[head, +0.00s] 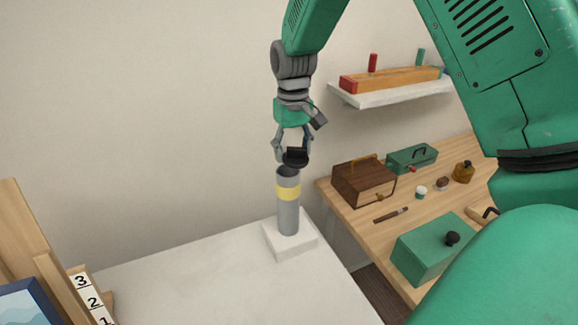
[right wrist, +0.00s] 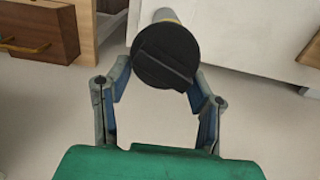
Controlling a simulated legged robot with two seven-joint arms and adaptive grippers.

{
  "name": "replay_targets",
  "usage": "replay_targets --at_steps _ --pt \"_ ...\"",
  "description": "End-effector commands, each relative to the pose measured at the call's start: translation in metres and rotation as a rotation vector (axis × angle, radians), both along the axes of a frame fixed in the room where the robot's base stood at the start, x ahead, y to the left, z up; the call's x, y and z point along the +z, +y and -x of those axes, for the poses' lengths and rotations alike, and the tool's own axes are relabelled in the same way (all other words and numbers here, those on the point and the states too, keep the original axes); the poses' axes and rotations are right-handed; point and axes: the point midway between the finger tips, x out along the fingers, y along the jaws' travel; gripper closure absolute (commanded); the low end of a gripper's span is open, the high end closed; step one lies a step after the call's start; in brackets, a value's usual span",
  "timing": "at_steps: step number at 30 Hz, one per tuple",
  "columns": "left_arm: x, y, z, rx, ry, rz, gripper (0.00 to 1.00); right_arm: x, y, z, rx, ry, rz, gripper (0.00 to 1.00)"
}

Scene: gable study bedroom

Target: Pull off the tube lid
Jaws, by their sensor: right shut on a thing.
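The grey tube (head: 289,215) with a yellow band stands upright in a white square base (head: 290,243) on the white table. Its top rim shows a dark opening. The black lid (head: 296,157) is just above the rim, apart from it and a little to the right. My right gripper (head: 293,150) reaches down from above and is shut on the lid. In the right wrist view the lid (right wrist: 167,55) shows its round face with a raised ridge, between the two fingers (right wrist: 160,75); part of the tube shows behind it. My left gripper is not in view.
A wooden desk at the right holds a brown box (head: 362,183), a green toolbox (head: 412,157), a green box with a black knob (head: 433,247) and small items. A wall shelf (head: 390,94) hangs above. The white table around the base is clear.

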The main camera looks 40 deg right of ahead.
Motion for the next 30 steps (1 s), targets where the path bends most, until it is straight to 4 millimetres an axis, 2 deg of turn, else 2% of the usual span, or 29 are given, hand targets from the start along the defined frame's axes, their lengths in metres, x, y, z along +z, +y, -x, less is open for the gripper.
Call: replay_targets --at_steps 14,30 --pt "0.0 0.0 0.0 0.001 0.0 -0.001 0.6 0.015 -0.012 -0.001 -0.001 -0.002 -0.01 0.98" --pt "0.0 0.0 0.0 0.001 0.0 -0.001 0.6 0.027 -0.001 0.0 0.001 0.0 0.0 0.98"
